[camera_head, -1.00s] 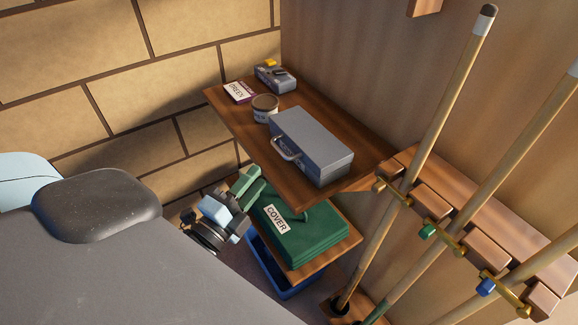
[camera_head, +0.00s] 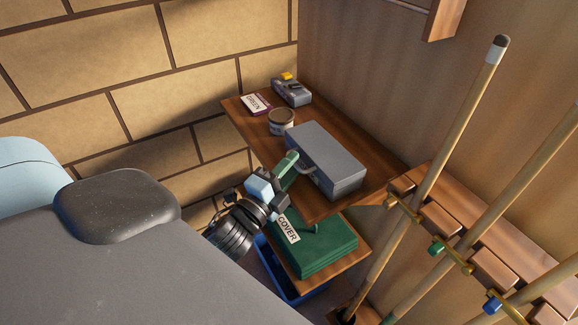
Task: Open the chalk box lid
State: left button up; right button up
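The chalk box appears to be the grey box (camera_head: 328,158) on the upper wooden shelf. Its lid is down, and a pale handle (camera_head: 306,166) is on its front left side. My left gripper (camera_head: 291,171) is just left of the handle, at the shelf's front edge. Its green fingers look parted with nothing between them. I cannot tell whether a fingertip touches the handle. My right gripper is out of view.
A round tin (camera_head: 281,122), a card reading GREEN (camera_head: 256,104) and a small grey device (camera_head: 291,92) stand behind the box. A folded green cover (camera_head: 325,249) lies on the lower shelf, above a blue bin (camera_head: 270,262). Cues (camera_head: 432,165) stand in a rack at right.

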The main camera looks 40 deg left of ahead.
pick_arm(q)
grip_shut()
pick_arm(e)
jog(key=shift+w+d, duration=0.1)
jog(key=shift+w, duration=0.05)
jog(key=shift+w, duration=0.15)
pick_arm(q)
jog(key=shift+w+r, duration=0.15)
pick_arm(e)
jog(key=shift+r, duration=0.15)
